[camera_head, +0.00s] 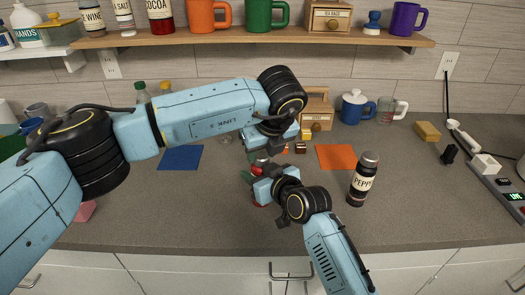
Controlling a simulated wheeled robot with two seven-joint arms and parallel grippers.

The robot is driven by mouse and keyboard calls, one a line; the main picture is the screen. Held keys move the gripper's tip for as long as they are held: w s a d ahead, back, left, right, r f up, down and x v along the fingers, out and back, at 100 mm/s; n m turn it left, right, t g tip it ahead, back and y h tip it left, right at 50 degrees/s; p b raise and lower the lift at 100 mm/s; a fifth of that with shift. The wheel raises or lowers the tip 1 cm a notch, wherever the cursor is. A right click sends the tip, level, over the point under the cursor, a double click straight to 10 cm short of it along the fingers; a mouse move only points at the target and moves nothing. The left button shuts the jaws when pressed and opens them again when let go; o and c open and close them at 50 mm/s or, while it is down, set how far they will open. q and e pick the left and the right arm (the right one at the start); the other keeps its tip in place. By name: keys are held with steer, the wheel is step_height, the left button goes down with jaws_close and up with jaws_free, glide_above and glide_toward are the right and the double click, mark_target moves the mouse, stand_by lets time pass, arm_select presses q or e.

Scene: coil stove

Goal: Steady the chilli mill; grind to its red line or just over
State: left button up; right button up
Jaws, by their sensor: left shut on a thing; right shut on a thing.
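The chilli mill (262,203) stands on the counter in the middle, mostly hidden by my grippers; only small red patches of it show. My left gripper (268,148) reaches down from above and is shut at the mill's top. My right gripper (257,178) comes in from the lower right and is shut around the mill lower down. The mill's red line and its fill level cannot be seen.
A dark pepper mill (362,180) stands to the right. A blue mat (181,158) and an orange mat (337,157) lie either side. A sponge (428,131) lies right.

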arm_select(q)
steer(key=shift+m, duration=0.3)
steer(key=shift+a+m+h, duration=0.1)
steer(key=shift+m+h, duration=0.5)
steer(key=shift+m, duration=0.7)
steer(key=shift+a+m+h, duration=0.1)
steer(key=shift+m+h, duration=0.5)
steer(key=shift+m, duration=0.7)
steer(key=o, duration=1)
steer(key=v, duration=1.2)
steer(key=shift+s, duration=0.2)
